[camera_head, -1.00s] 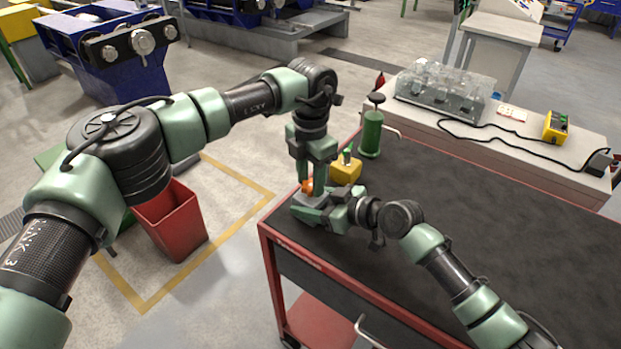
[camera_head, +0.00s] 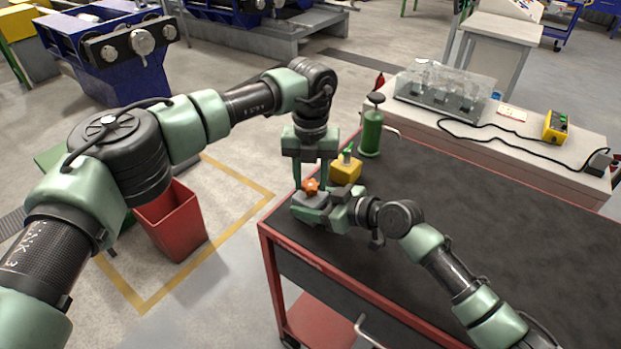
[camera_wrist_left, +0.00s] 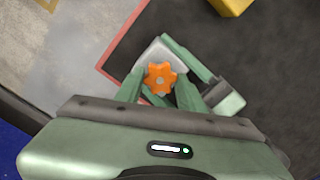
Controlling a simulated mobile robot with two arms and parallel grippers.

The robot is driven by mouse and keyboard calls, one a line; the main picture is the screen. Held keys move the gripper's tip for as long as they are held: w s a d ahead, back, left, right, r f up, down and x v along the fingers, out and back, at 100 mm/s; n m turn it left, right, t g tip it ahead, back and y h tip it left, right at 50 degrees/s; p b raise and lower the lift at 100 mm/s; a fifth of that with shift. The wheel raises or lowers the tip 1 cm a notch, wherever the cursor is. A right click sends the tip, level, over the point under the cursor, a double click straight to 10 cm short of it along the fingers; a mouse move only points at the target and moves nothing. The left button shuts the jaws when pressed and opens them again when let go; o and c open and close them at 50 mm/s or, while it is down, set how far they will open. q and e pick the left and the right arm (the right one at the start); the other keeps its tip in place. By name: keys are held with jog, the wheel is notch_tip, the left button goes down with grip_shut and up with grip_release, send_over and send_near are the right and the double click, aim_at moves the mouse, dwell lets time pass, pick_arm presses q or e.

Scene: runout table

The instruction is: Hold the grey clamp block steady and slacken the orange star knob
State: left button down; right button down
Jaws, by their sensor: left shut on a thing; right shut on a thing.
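My left gripper (camera_head: 311,180) points down from above and is shut on the knob. My right gripper (camera_head: 318,208) comes in low from the right and is shut on the clamp block, one finger along each side. Its fingers partly hide the block.
A yellow block (camera_head: 346,171) with a green top stands just behind the clamp. A green canister (camera_head: 371,133) stands farther back. The dark cart top (camera_head: 490,230) is clear to the right. A red bin (camera_head: 172,222) stands on the floor at left.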

aim_at(310, 184)
pick_arm(q)
jog(key=shift+n, duration=0.4)
jog(key=c, duration=0.9)
grip_release()
notch_tip(310, 184, up, 12)
